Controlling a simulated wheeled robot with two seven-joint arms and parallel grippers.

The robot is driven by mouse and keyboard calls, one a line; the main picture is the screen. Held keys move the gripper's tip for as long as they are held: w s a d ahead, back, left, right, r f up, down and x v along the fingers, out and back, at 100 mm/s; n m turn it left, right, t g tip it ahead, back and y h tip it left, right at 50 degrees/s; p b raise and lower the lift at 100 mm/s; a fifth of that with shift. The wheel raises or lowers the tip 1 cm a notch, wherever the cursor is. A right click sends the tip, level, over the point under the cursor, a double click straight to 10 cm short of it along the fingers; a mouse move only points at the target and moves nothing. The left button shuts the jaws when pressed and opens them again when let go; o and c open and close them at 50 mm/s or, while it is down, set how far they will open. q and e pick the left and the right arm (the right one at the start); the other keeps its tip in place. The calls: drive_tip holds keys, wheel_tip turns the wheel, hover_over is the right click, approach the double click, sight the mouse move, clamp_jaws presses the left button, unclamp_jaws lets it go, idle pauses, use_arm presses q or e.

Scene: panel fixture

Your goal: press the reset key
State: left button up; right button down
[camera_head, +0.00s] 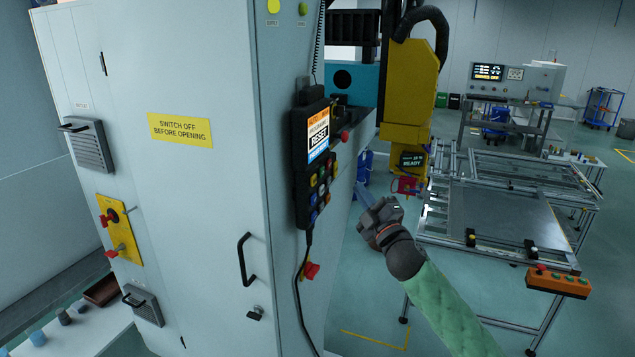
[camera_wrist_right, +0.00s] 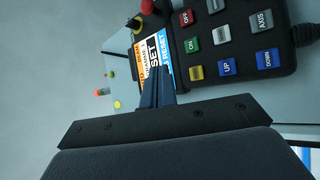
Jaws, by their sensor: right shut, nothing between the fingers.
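A black control pendant (camera_head: 312,160) hangs on the side of the grey cabinet. Its lit screen (camera_head: 318,135) shows the word RESET in large letters, with a keypad (camera_head: 322,188) of coloured keys below. The keypad also shows in the right wrist view (camera_wrist_right: 228,42), with red OFF, green ON, UP, DOWN, AXIS and a yellow key (camera_wrist_right: 196,73). I cannot read which key is marked reset. My right gripper (camera_head: 363,192) is shut and empty, to the right of the pendant. In the wrist view its blue fingers (camera_wrist_right: 156,78) overlap the screen; contact cannot be told. My left gripper is not in view.
The cabinet (camera_head: 200,200) fills the left, with a door handle (camera_head: 245,258) and a yellow switch plate (camera_head: 118,228). A red knob (camera_head: 345,136) sits beside the pendant, and a cable hangs below it. A metal frame table (camera_head: 505,215) stands to the right.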

sight(314, 180)
drive_tip(key=shift+s+d+r, duration=0.1)
drive_tip(key=shift+s+d, duration=0.05)
drive_tip(key=shift+s, duration=0.05)
drive_tip(key=shift+w, duration=0.1)
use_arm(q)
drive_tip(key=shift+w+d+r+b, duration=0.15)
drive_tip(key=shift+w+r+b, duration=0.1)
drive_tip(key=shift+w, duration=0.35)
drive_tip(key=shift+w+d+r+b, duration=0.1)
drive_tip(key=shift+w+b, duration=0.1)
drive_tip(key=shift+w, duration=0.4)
use_arm(e)
drive_tip(key=w+a, duration=0.2)
drive_tip(key=a, duration=0.6)
drive_tip(key=shift+w+a, duration=0.25)
drive_tip(key=shift+w, duration=0.15)
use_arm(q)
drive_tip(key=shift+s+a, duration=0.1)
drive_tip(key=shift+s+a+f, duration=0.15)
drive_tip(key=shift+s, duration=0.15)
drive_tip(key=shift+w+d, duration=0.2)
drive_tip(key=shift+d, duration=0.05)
